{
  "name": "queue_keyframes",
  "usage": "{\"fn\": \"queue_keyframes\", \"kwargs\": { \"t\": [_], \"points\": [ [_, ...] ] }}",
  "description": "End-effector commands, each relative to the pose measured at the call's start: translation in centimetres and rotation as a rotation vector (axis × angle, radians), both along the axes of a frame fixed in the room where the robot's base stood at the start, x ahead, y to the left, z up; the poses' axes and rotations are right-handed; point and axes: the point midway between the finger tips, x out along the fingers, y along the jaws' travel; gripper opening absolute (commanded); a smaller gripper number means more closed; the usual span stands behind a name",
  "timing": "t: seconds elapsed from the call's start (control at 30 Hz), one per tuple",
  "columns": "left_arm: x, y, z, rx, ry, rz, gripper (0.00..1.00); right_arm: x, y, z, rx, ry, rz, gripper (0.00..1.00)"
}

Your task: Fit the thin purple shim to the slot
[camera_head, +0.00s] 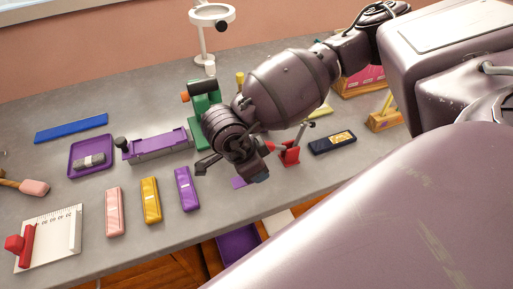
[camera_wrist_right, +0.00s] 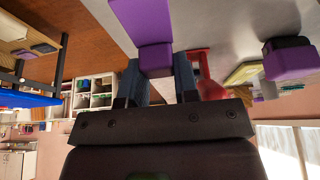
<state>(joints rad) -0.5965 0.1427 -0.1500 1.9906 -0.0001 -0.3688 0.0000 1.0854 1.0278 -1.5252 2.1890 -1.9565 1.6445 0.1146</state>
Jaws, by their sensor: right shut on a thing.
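My right gripper (camera_wrist_right: 155,66) is shut on a purple piece, which looks like the thin purple shim (camera_wrist_right: 142,22); it runs out from between the fingers to the top of the wrist view. In the head view a bit of the purple shim (camera_head: 238,183) shows beside the gripper (camera_head: 257,176), over the table near its front edge; whether it touches the table I cannot tell. A grey fixture with a purple top (camera_head: 158,143) stands left of the gripper. I cannot make out the slot clearly. My left gripper is not in view.
Pink (camera_head: 115,211), yellow (camera_head: 151,200) and purple (camera_head: 187,189) bars lie left of the gripper. A purple tray (camera_head: 73,168) holds a grey piece. A red stand (camera_head: 289,154) and a dark blue box (camera_head: 332,143) are close right. A green device (camera_head: 205,103) stands behind.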

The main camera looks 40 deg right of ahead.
Motion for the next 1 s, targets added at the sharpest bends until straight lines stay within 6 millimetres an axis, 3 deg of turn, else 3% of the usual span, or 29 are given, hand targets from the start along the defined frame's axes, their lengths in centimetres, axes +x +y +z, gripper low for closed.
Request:
{"fn": "queue_keyframes", "kwargs": {
  "t": [0.27,0.5,0.97,1.0],
  "points": [
    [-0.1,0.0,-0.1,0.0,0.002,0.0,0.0,0.0,0.0,-1.7,0.001,0.0,0.0,0.03],
    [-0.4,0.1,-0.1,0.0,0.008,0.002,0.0,0.0,0.0,-4.6,0.0,0.001,-0.001,0.03],
    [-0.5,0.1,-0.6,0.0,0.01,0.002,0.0,0.0,0.0,-5.3,0.0,0.0,0.0,0.03],
    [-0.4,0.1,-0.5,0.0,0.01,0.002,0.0,0.0,0.0,-5.2,0.0,0.0,0.0,0.33]
  ]
}}
